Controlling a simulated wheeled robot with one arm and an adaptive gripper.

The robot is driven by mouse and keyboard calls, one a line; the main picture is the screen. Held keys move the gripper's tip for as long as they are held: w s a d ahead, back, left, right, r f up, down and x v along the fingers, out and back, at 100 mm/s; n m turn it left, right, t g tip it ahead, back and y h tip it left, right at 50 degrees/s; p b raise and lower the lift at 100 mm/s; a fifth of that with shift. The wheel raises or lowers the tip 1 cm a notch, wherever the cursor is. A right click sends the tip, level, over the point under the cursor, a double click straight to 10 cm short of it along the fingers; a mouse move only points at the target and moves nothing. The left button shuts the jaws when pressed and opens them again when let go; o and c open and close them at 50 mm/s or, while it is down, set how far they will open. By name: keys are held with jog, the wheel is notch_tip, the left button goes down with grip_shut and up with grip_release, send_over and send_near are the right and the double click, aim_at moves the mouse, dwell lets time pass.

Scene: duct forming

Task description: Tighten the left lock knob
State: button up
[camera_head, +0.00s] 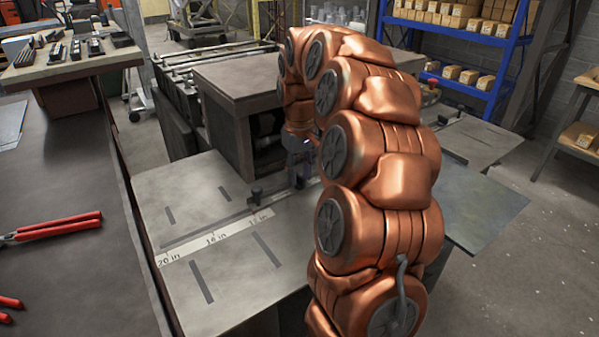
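A small dark knob (256,193) stands on the long flat bar (205,232) that crosses the left part of the metal machine table (185,190). It appears to be the left lock knob. My copper-coloured arm arches over the table from the lower right. My gripper (301,178) is at its far end, low over the table, a little right of the knob and apart from it in the picture.
A scale strip (215,238) with inch marks lies along the bar. A large box-shaped housing (235,85) stands behind the gripper. Red-handled pliers (55,228) lie on the dark bench at left. A blue shelf (455,80) stands behind. My arm hides the table's middle.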

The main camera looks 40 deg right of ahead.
aim_at(299, 175)
jog(key=shift+r, duration=0.1)
notch_tip(299, 175, up, 12)
dwell(0.8)
dwell(0.6)
